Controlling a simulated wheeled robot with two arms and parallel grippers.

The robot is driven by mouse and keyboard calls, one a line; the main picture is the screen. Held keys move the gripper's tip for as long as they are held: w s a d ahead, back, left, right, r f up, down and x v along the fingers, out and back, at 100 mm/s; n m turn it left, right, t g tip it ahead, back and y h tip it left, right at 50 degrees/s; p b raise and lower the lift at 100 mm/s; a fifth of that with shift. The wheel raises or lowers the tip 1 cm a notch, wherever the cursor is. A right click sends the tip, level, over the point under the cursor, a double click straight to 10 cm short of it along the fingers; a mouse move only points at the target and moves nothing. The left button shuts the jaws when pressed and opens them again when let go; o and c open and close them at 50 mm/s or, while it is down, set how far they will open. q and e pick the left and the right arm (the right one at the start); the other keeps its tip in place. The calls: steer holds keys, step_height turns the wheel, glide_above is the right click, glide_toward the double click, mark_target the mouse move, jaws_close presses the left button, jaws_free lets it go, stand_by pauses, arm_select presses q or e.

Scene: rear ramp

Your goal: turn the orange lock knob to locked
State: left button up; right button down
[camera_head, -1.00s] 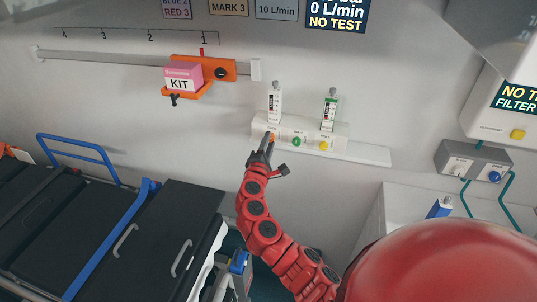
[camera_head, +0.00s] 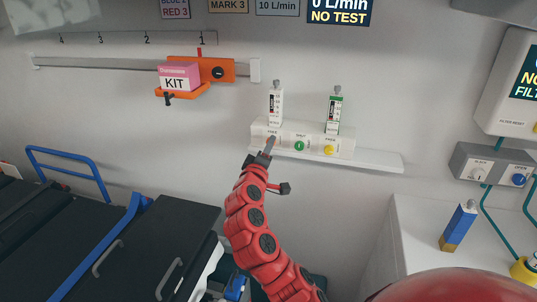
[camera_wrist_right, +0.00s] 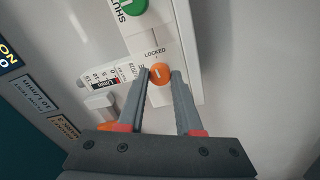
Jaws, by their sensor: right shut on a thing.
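The orange lock knob (camera_wrist_right: 160,74) is a small round knob with a short pale mark, on a white panel (camera_head: 316,144) on the wall. In the right wrist view the word LOCKED (camera_wrist_right: 155,51) is printed beside it, towards the green button. My right gripper (camera_wrist_right: 162,72) has one fingertip on each side of the knob and is shut on it. In the head view the right gripper (camera_head: 270,142) reaches up to the panel's left end and mostly hides the knob. My left gripper is not in view.
A green button (camera_head: 299,146) and a yellow knob (camera_head: 329,150) sit right of the orange knob. Two upright gauges (camera_head: 276,104) stand above. An orange carriage (camera_head: 216,70) with a pink KIT box (camera_head: 179,76) hangs on a rail. A black stretcher (camera_head: 150,245) is at lower left.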

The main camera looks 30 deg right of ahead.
steer(key=shift+f, duration=0.1)
stand_by(0.4)
steer(key=c, duration=0.6)
jaws_free()
steer(key=shift+d, duration=0.1)
steer(key=v, duration=1.7)
steer(key=shift+a, duration=0.25)
